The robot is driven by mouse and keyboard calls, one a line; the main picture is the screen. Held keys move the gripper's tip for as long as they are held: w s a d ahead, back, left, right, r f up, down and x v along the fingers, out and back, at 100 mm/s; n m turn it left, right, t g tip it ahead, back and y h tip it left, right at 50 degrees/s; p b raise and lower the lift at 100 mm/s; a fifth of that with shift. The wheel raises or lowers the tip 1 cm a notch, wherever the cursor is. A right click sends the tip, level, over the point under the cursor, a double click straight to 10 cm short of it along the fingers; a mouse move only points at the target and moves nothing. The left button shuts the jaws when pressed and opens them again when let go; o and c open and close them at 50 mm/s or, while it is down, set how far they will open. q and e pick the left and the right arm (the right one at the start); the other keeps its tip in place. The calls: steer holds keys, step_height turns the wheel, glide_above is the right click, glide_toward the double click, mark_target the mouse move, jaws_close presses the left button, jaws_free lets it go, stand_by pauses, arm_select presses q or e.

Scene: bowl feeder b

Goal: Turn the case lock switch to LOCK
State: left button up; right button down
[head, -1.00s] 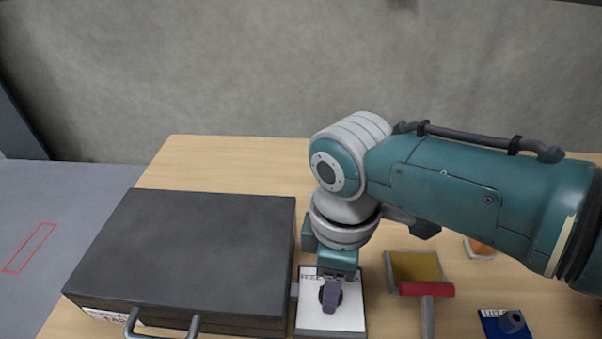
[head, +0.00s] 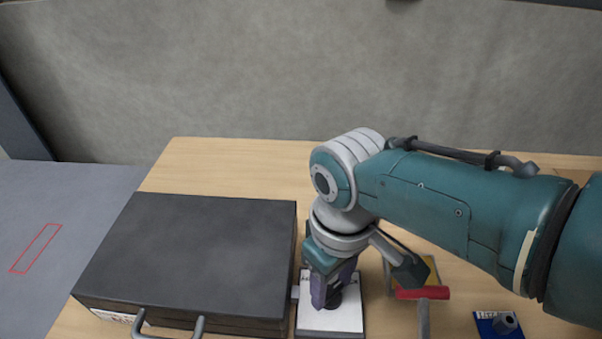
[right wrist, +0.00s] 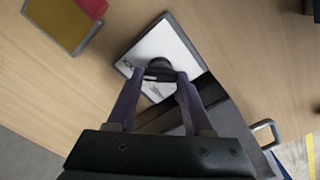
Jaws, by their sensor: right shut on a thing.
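The case lock switch is a dark round knob on a white plate (head: 335,318) with a dark edge, beside the right side of the dark grey case (head: 190,255). In the right wrist view the black knob (right wrist: 158,67) sits between my fingertips, over the white plate (right wrist: 181,50). My right gripper (head: 326,299) is shut on the knob, its purple fingers on either side of it. The gripper hides most of the knob and part of the plate's lettering in the head view. My left gripper is not in view.
The case has a metal handle (head: 168,327) at its front. The table behind the case is clear.

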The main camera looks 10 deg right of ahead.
mark_target(331, 289)
stand_by(0.4)
steer(key=shift+c, duration=1.4)
jaws_free()
steer(key=shift+r, duration=0.1)
step_height(331, 289, up, 10)
steer(key=p, duration=0.5)
